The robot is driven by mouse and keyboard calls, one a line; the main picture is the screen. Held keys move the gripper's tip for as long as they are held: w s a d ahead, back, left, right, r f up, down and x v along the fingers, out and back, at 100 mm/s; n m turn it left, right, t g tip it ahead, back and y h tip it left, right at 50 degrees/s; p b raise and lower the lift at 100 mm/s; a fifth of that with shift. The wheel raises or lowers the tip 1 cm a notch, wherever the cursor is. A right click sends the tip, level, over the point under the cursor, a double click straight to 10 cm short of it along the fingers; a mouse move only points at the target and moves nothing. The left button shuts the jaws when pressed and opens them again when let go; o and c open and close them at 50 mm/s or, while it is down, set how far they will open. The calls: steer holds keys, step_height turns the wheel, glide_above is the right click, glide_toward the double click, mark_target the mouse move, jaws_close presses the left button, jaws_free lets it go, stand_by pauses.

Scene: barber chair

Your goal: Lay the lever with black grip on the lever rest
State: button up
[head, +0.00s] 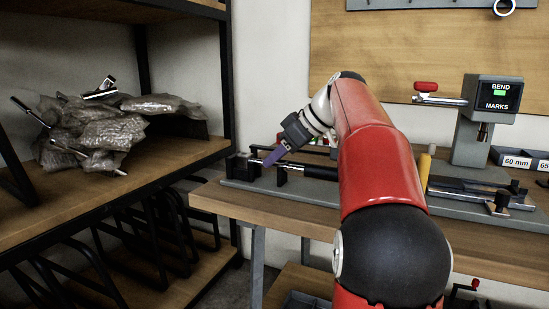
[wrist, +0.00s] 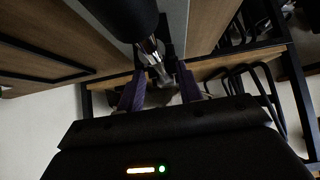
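A lever with a black grip (head: 316,171) lies level along a grey base with black uprights, which looks like the lever rest (head: 250,184), on the bench left of my arm. Its chrome shaft (head: 262,162) points left. My gripper (head: 272,158) reaches down over the shaft with purple fingers. In the wrist view the black grip (wrist: 125,14) and chrome shaft (wrist: 151,46) show at the top. The shaft end lies between the two spread fingers (wrist: 160,88), with gaps on both sides. My arm hides the right end of the grip and base.
A grey press with a screen (head: 493,95) and a red-handled lever (head: 428,87) stands at the right. Near it are a yellow post (head: 424,165), rods on a second grey base (head: 480,207) and labelled bins (head: 515,158). A shelf (head: 190,155) with wrapped parcels (head: 110,130) stands left.

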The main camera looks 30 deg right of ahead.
steer(key=p+v, duration=0.2)
steer(key=v, duration=0.8)
steer(key=shift+s+d+r, duration=0.1)
steer(key=shift+s+r, duration=0.2)
steer(key=s+a+f+m+g+h, duration=0.1)
steer(key=s+a+f+m, duration=0.1)
steer(key=a+f, duration=0.35)
steer(key=s+a+f+m+h, duration=0.1)
steer(key=s+a+f+m, duration=0.15)
steer(key=a, duration=0.55)
steer(key=s+a+f+m+h, duration=0.1)
steer(key=s+a+f, duration=0.2)
steer(key=s+f, duration=0.4)
steer(key=s+a+f+m+h, duration=0.2)
steer(key=s+a+f, duration=0.2)
steer(key=s+f, duration=0.4)
step_height(320, 180, down, 5)
steer(key=shift+s+a+f+h, duration=0.15)
steer(key=shift+s+f+h, duration=0.05)
steer(key=shift+s+h, duration=0.1)
